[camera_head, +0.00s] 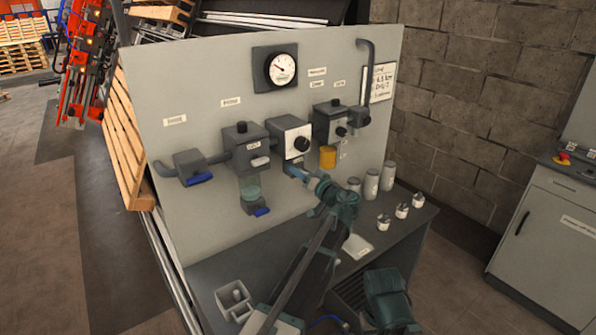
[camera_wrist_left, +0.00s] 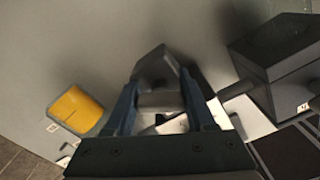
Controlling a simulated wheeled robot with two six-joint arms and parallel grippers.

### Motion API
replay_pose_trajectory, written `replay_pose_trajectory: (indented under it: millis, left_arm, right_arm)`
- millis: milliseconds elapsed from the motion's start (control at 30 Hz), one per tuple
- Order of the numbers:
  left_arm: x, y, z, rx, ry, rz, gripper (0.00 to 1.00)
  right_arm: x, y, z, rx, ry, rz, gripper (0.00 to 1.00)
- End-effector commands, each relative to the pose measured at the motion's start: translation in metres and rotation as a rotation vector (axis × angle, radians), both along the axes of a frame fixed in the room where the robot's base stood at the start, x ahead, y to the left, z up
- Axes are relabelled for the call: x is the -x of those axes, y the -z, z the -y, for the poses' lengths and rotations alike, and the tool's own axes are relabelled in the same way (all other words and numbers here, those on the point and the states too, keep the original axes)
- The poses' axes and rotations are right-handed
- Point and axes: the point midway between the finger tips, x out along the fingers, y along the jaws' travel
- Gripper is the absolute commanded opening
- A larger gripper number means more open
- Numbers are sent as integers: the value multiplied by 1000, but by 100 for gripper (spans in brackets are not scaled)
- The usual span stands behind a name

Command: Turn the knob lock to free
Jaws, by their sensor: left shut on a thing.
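The regulator block (camera_head: 285,136), with a white face and a round black knob (camera_head: 302,144), is mounted in the middle of the grey panel. My left gripper (camera_head: 292,172) is just below this block, its blue fingers pointing at the panel. In the left wrist view the gripper (camera_wrist_left: 160,104) is shut on a small grey piece (camera_wrist_left: 158,101), which I take to be the knob lock. Its setting and marking are hidden by the fingers. My right gripper is out of view.
A filter unit with a clear bowl (camera_head: 250,187) is left of the block, beside a blue-handled valve (camera_head: 189,166). A yellow cup (camera_head: 327,157) hangs to the right, also in the left wrist view (camera_wrist_left: 75,110). A gauge (camera_head: 281,69) sits above. Several canisters (camera_head: 371,184) stand on the bench.

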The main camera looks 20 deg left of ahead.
Motion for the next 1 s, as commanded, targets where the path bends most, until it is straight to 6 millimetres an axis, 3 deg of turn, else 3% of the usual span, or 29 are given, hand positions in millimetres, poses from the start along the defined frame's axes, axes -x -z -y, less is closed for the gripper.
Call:
replay_pose_trajectory:
  millis: [1000]
  left_arm:
    - [0, 0, 1, -550, 1, -706, 0]
  right_arm:
    - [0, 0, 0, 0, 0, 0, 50]
